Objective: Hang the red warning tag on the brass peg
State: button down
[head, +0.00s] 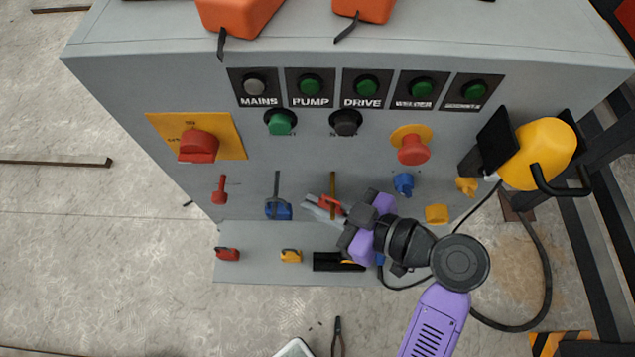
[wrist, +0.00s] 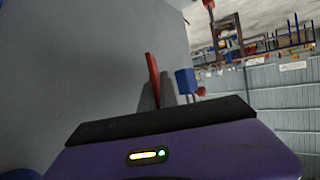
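The red warning tag (head: 328,202) is between the grey fingers of my gripper (head: 325,207), in front of the panel. In the wrist view the red tag (wrist: 152,78) stands upright between the two fingertips (wrist: 156,96). The gripper looks shut on it. The brass peg (head: 333,181) sticks out from the panel's lower middle. The tag overlaps the peg in the head view; I cannot tell whether the peg passes through it or lies behind. The peg cannot be made out in the wrist view.
A steel peg with a blue tag (head: 278,210) is to the left; it also shows in the wrist view (wrist: 186,82). A red lever (head: 220,189) is further left. Red (head: 228,254) and yellow (head: 291,256) padlocks sit on the ledge (head: 250,272) below. Blue and yellow parts are right.

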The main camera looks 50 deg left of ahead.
jog(key=c, duration=1.6)
grip_release()
jog(key=shift+o, duration=0.2)
jog(key=b+v, duration=0.1)
jog(key=v, duration=0.6)
jog(key=shift+d+r, duration=0.2)
jog(key=shift+d, duration=0.15)
jog(key=shift+w, duration=0.1)
